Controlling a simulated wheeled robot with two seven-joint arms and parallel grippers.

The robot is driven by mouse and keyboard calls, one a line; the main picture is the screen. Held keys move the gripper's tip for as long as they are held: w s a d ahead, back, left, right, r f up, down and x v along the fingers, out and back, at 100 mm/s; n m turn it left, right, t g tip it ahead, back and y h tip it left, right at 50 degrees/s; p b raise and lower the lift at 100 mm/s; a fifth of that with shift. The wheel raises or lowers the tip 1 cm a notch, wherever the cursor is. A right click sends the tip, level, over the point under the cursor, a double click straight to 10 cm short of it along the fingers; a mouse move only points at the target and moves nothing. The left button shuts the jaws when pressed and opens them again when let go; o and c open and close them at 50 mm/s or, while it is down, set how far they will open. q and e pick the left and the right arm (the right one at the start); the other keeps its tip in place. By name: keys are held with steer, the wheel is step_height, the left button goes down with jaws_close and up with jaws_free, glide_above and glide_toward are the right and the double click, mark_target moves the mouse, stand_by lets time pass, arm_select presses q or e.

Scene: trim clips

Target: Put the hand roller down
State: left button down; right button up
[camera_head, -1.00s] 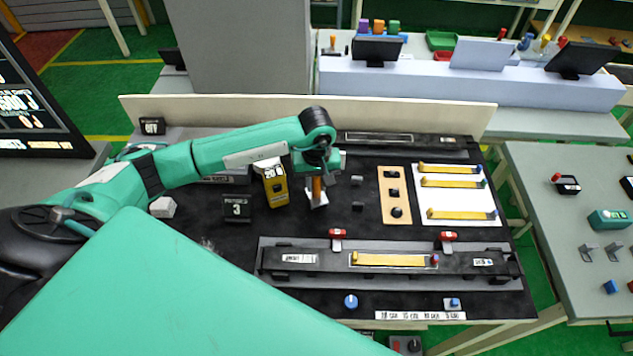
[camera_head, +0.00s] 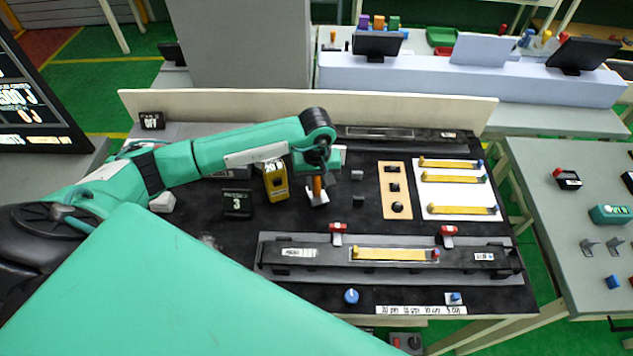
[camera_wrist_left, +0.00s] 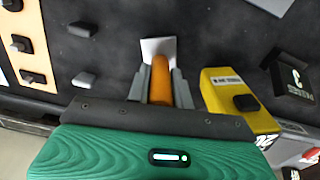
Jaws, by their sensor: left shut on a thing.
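The hand roller has an orange handle (camera_head: 317,186) and a pale flat head (camera_head: 318,200). My left gripper (camera_head: 316,174) is shut on the handle, with the head pointing down close to the black bench mat. In the left wrist view, the orange handle (camera_wrist_left: 161,82) sits between the grey fingers of the left gripper (camera_wrist_left: 160,88), and the pale head (camera_wrist_left: 158,48) sticks out beyond the tips. I cannot tell whether the head touches the mat. My right gripper is not in view.
A yellow device (camera_head: 273,182) stands close left of the roller, with a black "3" block (camera_head: 237,204) beyond it. Small dark blocks (camera_head: 358,201) lie to the right, then a tan button panel (camera_head: 395,191). A long black fixture (camera_head: 320,256) with red-topped clamps lies in front.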

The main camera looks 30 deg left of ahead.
arm_select(q)
steer(key=c, duration=1.5)
jaws_free()
steer(key=shift+s+f, duration=0.25)
steer(key=shift+f, duration=0.25)
steer(key=shift+o, duration=1.3)
steer(key=shift+w, duration=0.35)
steer(key=shift+r, duration=0.1)
steer(key=shift+r+p, duration=0.45)
steer(key=shift+p, duration=0.1)
steer(key=shift+r+p, duration=0.3)
steer(key=shift+p, duration=0.1)
step_height(320, 180, up, 10)
steer(key=b, duration=0.5)
steer(key=shift+r, duration=0.9)
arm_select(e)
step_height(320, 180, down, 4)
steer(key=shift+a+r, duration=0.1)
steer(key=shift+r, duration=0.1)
